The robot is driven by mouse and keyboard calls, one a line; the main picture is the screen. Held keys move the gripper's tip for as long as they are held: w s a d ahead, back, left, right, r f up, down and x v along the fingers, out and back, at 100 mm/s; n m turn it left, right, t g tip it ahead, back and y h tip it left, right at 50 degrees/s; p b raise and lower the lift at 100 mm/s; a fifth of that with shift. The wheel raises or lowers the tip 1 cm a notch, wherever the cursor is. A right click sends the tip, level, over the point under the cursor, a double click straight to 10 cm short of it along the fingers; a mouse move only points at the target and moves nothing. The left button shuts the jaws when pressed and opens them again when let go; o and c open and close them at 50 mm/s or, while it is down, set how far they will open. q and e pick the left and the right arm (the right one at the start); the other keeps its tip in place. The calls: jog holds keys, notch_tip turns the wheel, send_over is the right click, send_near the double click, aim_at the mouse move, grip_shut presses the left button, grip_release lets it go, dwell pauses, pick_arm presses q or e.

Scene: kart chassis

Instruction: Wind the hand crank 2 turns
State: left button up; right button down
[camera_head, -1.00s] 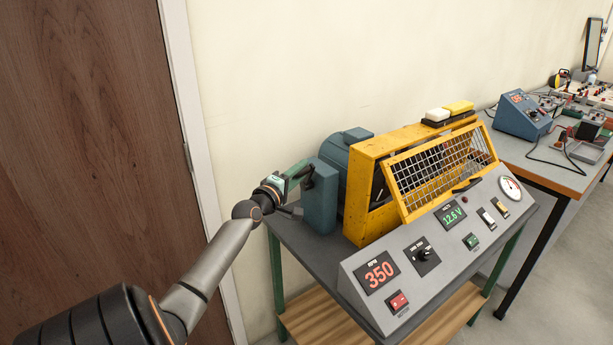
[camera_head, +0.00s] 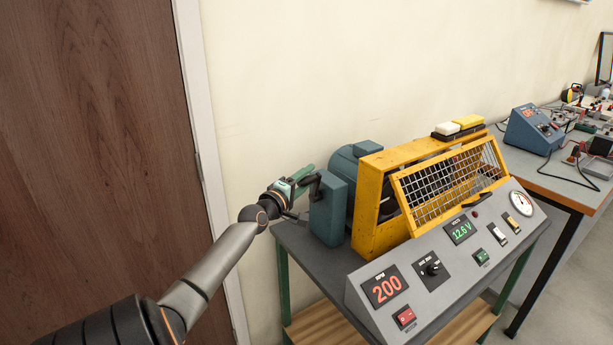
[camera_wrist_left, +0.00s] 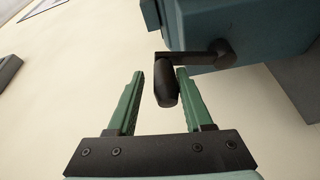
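The hand crank (camera_wrist_left: 190,58) has a black arm and a black grip, and comes off the blue-green gearbox (camera_head: 328,215) at the left end of the machine. My left gripper (camera_head: 304,180) is at the crank, left of the gearbox. In the left wrist view its two green fingers (camera_wrist_left: 160,76) stand apart with the crank grip between them. A clear gap shows on the left of the grip and a smaller one on the right, so the gripper is open. In the head view the fingers partly hide the crank. My right gripper is not in view.
A yellow guarded housing (camera_head: 376,218) and a sloped control panel (camera_head: 450,275) sit on the grey bench (camera_head: 312,262). A brown door (camera_head: 100,130) is at left; a second bench (camera_head: 570,192) is at right.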

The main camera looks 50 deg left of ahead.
pick_arm(q)
jog(key=shift+o, duration=0.9)
jog(key=shift+f, duration=0.1)
jog(key=shift+s+d+f, duration=0.1)
jog(key=shift+s+d, duration=0.1)
jog(key=shift+s, duration=0.2)
jog(key=v, duration=1.1)
jog(key=shift+s, duration=0.35)
jog(key=shift+d+r, duration=0.15)
jog(key=shift+r, duration=0.05)
